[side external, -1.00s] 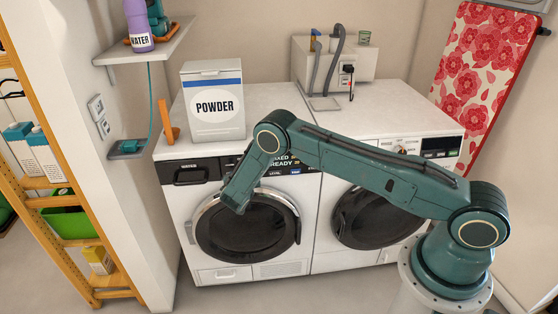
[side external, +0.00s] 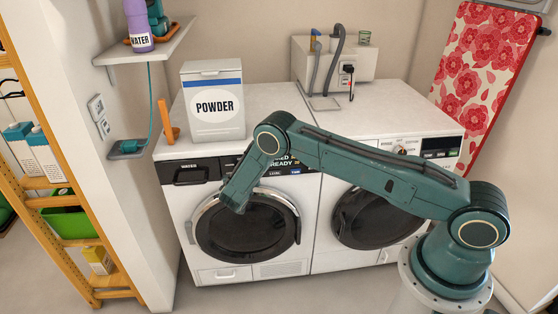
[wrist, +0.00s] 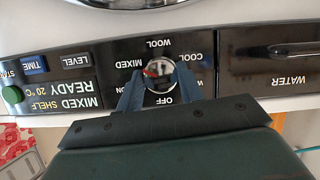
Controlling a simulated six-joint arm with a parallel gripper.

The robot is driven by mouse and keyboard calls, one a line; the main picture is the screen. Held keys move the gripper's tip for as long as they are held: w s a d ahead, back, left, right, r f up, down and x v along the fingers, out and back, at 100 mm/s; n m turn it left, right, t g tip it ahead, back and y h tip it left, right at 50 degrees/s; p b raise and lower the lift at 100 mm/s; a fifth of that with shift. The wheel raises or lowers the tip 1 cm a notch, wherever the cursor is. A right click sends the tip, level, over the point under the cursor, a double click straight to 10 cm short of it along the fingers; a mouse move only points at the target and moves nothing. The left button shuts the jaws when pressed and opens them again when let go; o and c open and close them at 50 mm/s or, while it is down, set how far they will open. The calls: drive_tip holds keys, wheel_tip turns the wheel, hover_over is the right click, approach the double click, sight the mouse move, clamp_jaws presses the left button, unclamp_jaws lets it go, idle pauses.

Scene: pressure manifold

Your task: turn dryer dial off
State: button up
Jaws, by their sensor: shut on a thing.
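The left machine, the dryer (side external: 272,268), has a black control panel with a WATER drawer (wrist: 273,52). In the wrist view its round, shiny dial (wrist: 163,69) sits among upside-down labels WOOL, COOL, MIXED and OFF. A red mark on the dial points left in that view, toward MIXED. My gripper (wrist: 161,80) is shut on the dial, one blue finger on each side. The panel display (wrist: 50,95) reads MIXED SHELF READY 20 °C. In the side view my arm hides the dial and the fingers.
A POWDER box (side external: 214,107) stands on top of the dryer, close behind my arm. A second machine (side external: 350,270) with its own dial (side external: 402,150) adjoins on the right, below my arm. A wall shelf (side external: 165,48) and a wooden rack (side external: 45,215) are at left.

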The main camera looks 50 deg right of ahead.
drive_tip(key=shift+w+a+f+n+g+h, duration=0.1)
drive_tip(key=shift+n+g+h, duration=0.35)
drive_tip(key=shift+n+h, duration=0.75)
drive_tip(key=shift+a+f+n+g+h, duration=0.1)
drive_tip(key=shift+n+g+h, duration=0.45)
drive_tip(key=shift+n, duration=1.4)
drive_tip(key=shift+w+n+g+h, duration=0.1)
drive_tip(key=shift+n+g+h, duration=0.3)
drive_tip(key=shift+n+h, duration=0.8)
drive_tip(key=shift+n, duration=1.35)
drive_tip(key=o, duration=1)
drive_tip(key=shift+a, duration=0.2)
